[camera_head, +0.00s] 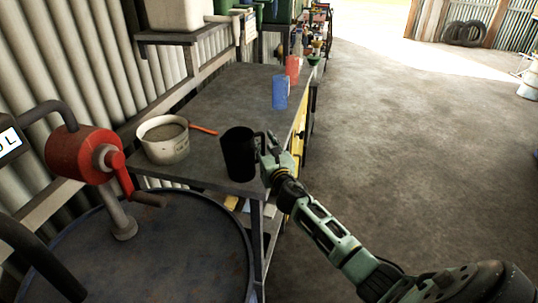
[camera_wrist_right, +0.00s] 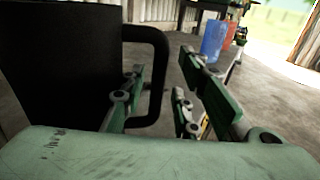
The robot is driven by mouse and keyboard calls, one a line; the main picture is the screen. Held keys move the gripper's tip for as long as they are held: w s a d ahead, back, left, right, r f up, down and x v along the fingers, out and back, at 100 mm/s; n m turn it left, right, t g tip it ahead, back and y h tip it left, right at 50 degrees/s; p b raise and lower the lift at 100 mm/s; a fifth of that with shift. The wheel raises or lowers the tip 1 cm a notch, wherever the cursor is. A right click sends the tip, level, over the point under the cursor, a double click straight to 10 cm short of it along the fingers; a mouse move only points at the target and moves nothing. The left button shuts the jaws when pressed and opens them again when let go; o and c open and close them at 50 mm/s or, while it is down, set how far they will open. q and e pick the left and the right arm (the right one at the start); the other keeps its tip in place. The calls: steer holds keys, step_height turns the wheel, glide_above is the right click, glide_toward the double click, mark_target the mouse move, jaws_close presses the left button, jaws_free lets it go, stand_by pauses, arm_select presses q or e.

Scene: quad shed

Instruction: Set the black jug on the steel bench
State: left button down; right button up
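The black jug (camera_head: 239,156) is upright at the near right corner of the steel bench (camera_head: 225,100), and its base appears to rest on the top. My right gripper (camera_head: 276,157) is at the jug's handle, on the jug's right side. In the right wrist view the jug (camera_wrist_right: 60,65) fills the left side. The handle's upright bar (camera_wrist_right: 159,75) lies between the spread fingers of my right gripper (camera_wrist_right: 165,85), with a visible gap to the right finger. My left gripper is not in view.
A pale pot (camera_head: 165,148) stands left of the jug, with an orange-red item (camera_head: 203,129) beside it. A blue cup (camera_head: 280,92) and a red cup (camera_head: 292,68) stand farther back. A drum (camera_head: 170,250) with a red pump (camera_head: 85,155) is in front. The floor at right is clear.

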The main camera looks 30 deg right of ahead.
steer(key=v, duration=1.1)
steer(key=shift+s, duration=0.3)
